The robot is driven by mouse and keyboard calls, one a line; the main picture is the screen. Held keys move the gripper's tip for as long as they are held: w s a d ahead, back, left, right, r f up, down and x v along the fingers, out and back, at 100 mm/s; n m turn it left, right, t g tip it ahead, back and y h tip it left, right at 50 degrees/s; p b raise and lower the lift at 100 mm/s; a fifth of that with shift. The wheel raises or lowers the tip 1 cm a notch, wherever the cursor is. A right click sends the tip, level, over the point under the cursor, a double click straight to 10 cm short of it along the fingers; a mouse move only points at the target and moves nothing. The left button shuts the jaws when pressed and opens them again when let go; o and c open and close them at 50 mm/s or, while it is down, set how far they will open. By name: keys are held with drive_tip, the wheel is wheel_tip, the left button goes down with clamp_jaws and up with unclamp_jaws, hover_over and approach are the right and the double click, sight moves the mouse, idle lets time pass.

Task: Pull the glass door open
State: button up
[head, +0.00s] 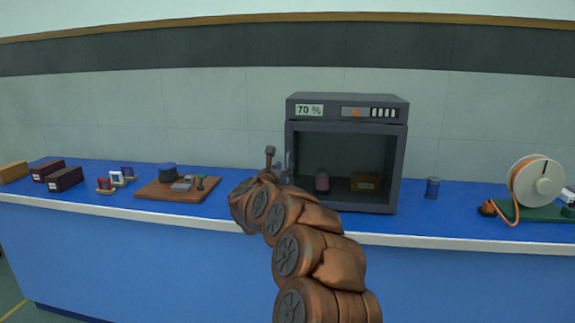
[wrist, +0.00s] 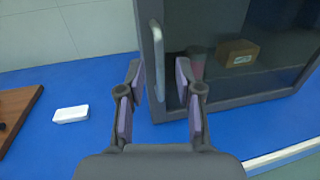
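The glass door (head: 345,168) is the dark clear front of a grey cabinet on the blue bench, and it looks closed. It fills the upper right of the wrist view (wrist: 235,78). Its pale upright handle (wrist: 157,62) is near the door's left edge; in the head view the handle (head: 289,163) is close behind my gripper. My gripper (wrist: 160,65) is open, with one finger to each side of the handle in the wrist view. I see gaps between the handle and both fingers. My arm hides part of the bench below the cabinet.
A pink-capped jar (head: 322,181) and a brown box (head: 366,182) stand inside the cabinet. A white block (wrist: 71,114) and a wooden board (head: 178,189) lie to the left.

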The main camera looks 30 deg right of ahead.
sight(287, 165)
drive_tip(key=shift+p+x, duration=0.4)
drive_tip(key=shift+x, duration=1.5)
drive_tip(key=shift+c, duration=0.4)
clamp_jaws()
